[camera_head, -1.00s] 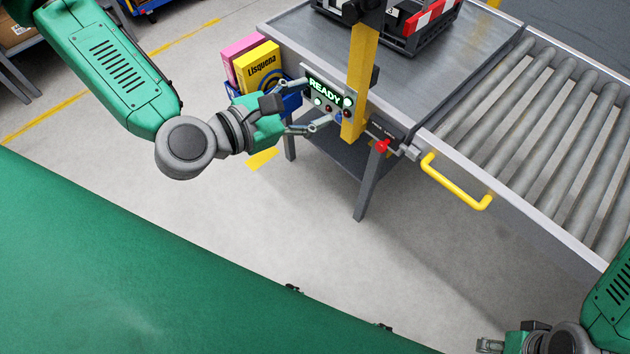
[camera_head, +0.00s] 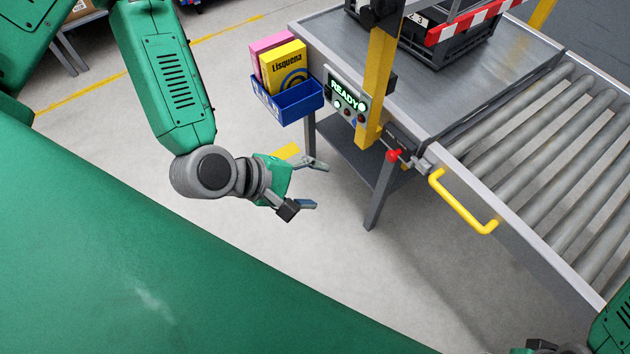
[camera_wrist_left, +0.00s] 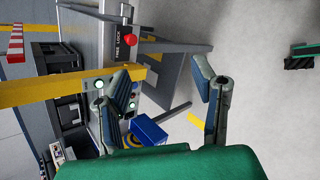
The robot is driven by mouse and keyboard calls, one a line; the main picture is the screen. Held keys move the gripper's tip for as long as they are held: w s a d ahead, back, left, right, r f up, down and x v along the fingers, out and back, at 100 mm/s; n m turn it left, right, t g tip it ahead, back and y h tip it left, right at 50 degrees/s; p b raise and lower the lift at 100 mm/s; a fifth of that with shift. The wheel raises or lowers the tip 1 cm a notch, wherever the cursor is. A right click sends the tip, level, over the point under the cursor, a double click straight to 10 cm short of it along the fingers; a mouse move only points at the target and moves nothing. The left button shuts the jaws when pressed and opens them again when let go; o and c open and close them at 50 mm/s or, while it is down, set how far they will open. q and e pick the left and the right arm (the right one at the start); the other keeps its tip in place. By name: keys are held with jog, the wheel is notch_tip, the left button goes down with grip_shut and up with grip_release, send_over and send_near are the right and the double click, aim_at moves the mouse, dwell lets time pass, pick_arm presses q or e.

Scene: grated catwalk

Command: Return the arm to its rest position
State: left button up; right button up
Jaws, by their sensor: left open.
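My left gripper (camera_head: 312,184) is open and empty, over bare floor to the lower left of the control panel (camera_head: 346,97). The green arm above it comes in from the upper left. In the left wrist view the two spread fingers (camera_wrist_left: 165,95) have nothing between them that they touch. The panel shows "READY" on a lit screen, with buttons below, and is fixed by a yellow post (camera_head: 380,85). My right arm shows only in part at the lower right corner; its fingertips cannot be made out.
A blue bin (camera_head: 290,101) holding a yellow box (camera_head: 284,68) and a pink box (camera_head: 268,45) hangs at the table's (camera_head: 480,75) left side. A red knob (camera_head: 393,156) and yellow handle (camera_head: 462,203) edge the roller conveyor (camera_head: 560,150). The floor (camera_head: 350,270) before me is clear.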

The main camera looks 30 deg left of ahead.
pick_arm(q)
jog(key=s+a+f+m+g+y, duration=0.6)
jog(key=s+a+f+m, duration=0.5)
jog(key=m, duration=0.5)
jog(key=shift+s+a+f+m+g+y+b, duration=0.3)
jog(key=shift+s+a+m+g+b, duration=0.15)
jog(key=shift+s+a, duration=0.4)
jog(key=shift+w+a, duration=0.15)
jog(key=shift+w+a, duration=0.1)
jog(key=shift+a, duration=0.15)
